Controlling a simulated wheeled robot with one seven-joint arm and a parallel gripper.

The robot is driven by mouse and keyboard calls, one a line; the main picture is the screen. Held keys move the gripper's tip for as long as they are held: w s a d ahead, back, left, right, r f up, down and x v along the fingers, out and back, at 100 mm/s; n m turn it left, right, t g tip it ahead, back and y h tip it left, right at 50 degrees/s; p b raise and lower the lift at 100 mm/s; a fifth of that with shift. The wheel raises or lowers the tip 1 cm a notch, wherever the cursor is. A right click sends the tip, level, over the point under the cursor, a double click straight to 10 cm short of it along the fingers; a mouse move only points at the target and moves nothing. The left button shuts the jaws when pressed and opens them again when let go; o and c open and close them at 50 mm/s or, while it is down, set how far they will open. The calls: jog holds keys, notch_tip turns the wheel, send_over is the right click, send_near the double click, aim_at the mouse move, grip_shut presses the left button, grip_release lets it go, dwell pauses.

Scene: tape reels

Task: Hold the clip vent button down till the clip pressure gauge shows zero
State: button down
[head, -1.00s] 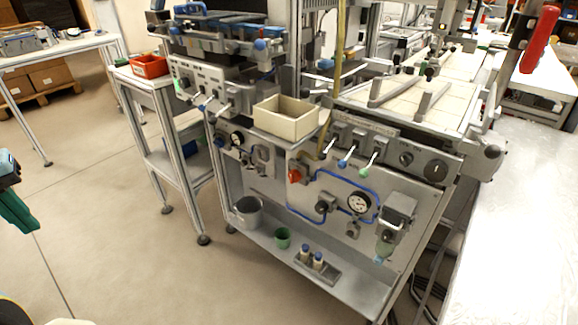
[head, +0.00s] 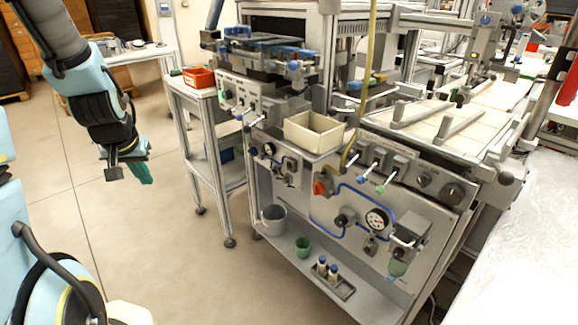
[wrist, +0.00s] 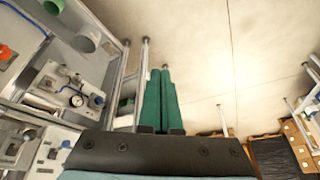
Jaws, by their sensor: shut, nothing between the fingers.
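My gripper (head: 143,172) hangs over open floor at the left in the head view, well apart from the machine. Its green fingers are shut and empty; they also show in the wrist view (wrist: 160,72). Two round gauges are on the machine's front: a larger white one (head: 377,220) at lower right and a smaller one (head: 269,150) at left, which also shows in the wrist view (wrist: 77,100). I cannot read their needles, nor tell which is the clip pressure gauge. I cannot pick out the clip vent button; the labels are too small.
A red knob (head: 320,188), blue tubing and small levers are on the front panel. A cream bin (head: 313,133) sits above it. A grey bucket (head: 273,218) and a green cup (head: 303,246) stand on the lower shelf. A side table (head: 196,92) holds a red tray (head: 199,77).

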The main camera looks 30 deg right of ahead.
aim_at(289, 166)
jog(key=w+d+f+m+t+h+p, duration=0.1)
jog(key=w+d+f+m+t+h, duration=0.2)
jog(key=w+d, duration=0.5)
jog(key=w+d+f+m+t+h+p, duration=0.1)
jog(key=w+d+f+m+t, duration=0.3)
jog(key=d, duration=0.7)
jog(key=s+d+f+m+t+h+p, duration=0.2)
jog(key=s+d+f, duration=0.4)
jog(key=d+f, duration=0.4)
jog(key=d+h, duration=0.1)
jog(key=d, duration=0.1)
jog(key=shift+d+f+m+h, duration=0.15)
jog(key=shift+d+m+h, duration=0.15)
jog(key=shift+d+h, duration=0.1)
jog(key=w+d+b, duration=0.1)
jog(key=d+b, duration=0.1)
jog(key=d, duration=0.6)
jog(key=shift+w+d+b, duration=0.25)
jog(key=shift+w+b, duration=0.05)
jog(key=shift+b, duration=0.05)
